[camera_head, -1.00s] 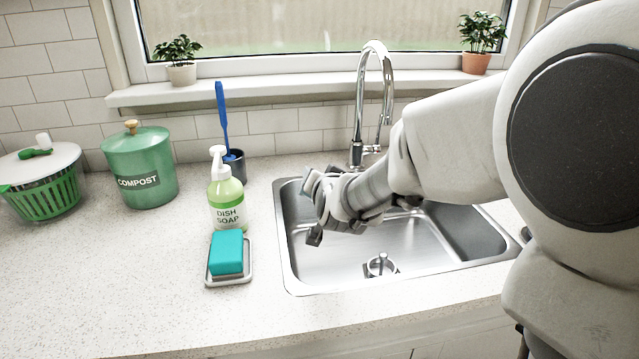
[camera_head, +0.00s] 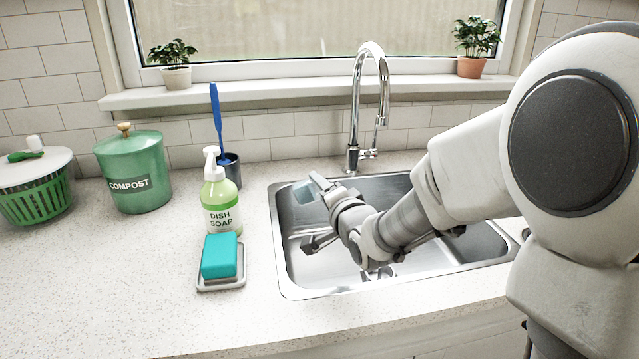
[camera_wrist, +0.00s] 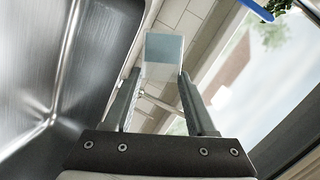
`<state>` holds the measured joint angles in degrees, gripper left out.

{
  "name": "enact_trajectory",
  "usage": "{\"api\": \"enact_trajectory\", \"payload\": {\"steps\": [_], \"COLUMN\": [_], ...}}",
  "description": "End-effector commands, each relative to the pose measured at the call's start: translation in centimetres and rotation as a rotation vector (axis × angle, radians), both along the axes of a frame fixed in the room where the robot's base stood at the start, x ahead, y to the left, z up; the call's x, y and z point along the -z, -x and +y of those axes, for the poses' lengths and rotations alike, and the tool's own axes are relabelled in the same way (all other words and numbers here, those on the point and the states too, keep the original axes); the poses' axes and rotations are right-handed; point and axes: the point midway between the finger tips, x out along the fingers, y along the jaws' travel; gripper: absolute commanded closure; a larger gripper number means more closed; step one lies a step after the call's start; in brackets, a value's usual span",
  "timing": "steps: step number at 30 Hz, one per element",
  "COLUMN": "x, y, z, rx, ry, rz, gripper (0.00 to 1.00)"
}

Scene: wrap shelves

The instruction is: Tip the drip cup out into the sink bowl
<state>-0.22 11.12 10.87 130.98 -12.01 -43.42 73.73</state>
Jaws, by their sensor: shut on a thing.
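The drip cup (camera_head: 303,192) is a small, pale, see-through cup at the tip of my gripper (camera_head: 314,213). It is above the left part of the steel sink bowl (camera_head: 290,262). In the wrist view the cup (camera_wrist: 163,52) is between the two fingers of my gripper (camera_wrist: 158,78), which are shut on it. The hand is rolled over, and the cup looks tilted. The sink bowl (camera_wrist: 50,65) fills the left of the wrist view.
The chrome faucet (camera_head: 354,110) rises behind the sink. A soap bottle (camera_head: 220,200) and a teal sponge on a dish (camera_head: 219,258) stand just left of the sink. A brush holder (camera_head: 229,168) and the compost bin (camera_head: 135,172) are farther back. The front left counter is clear.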

Motion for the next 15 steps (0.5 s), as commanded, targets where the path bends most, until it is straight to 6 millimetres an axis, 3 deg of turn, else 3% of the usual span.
{"api": "enact_trajectory", "payload": {"steps": [6, 15], "x": [1.4, 0.6], "y": [0.0, 0.0], "z": [-0.7, -1.4], "rx": [0.002, 0.001], "ry": [-0.25, -0.57], "rz": [-0.004, -0.014], "gripper": [0.96, 0.96]}}
